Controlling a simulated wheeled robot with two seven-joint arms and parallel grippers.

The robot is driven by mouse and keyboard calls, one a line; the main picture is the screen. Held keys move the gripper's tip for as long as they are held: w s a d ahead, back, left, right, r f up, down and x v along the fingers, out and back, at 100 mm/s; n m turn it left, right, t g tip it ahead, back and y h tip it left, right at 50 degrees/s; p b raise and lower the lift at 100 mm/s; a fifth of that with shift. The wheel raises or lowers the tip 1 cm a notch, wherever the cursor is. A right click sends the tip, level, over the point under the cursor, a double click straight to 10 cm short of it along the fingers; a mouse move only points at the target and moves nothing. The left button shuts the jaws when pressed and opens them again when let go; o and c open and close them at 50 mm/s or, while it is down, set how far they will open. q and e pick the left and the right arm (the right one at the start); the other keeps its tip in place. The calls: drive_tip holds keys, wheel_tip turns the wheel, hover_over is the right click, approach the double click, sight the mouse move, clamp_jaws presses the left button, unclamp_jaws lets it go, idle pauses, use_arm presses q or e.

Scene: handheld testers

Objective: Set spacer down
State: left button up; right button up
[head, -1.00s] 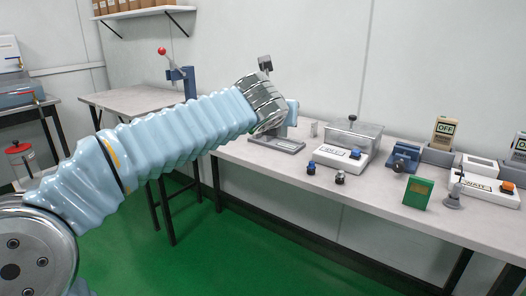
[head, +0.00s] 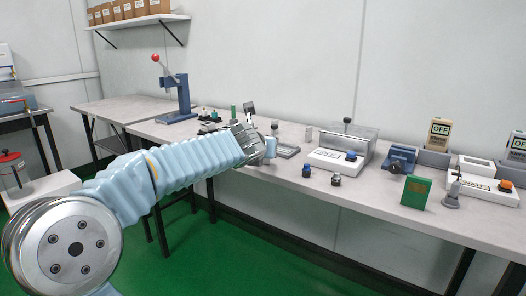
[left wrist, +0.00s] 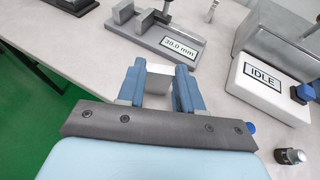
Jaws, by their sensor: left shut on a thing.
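My left gripper (left wrist: 158,88) has two blue fingers shut on a pale, whitish block, the spacer (left wrist: 160,69), in the left wrist view. The gripper is over the table's near edge, in front of the grey gauge (left wrist: 190,62) with its "30.0 mm" label. In the head view my left gripper (head: 270,147) is just in front of the gauge (head: 287,151); the spacer is not clear there. I cannot tell whether the spacer touches the table. My right gripper is not in view.
A white tester (left wrist: 262,85) labelled "IDLE" stands right of the gauge, with a small dark knob (left wrist: 290,156) in front. A green card (head: 415,192), a blue fixture (head: 399,159) and "OFF" boxes stand further right. A lever press (head: 178,98) stands at the back left.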

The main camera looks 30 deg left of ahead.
use_arm(q)
drive_tip(key=o, duration=1)
drive_tip(key=shift+f, duration=0.1)
drive_tip(key=shift+o, duration=0.2)
drive_tip(key=shift+s+r, duration=0.1)
drive_tip(key=shift+r, duration=0.2)
drive_tip(key=p+v, duration=0.1)
drive_tip(key=v, duration=1)
drive_tip(key=shift+s, duration=0.4)
drive_tip(key=shift+d, duration=0.1)
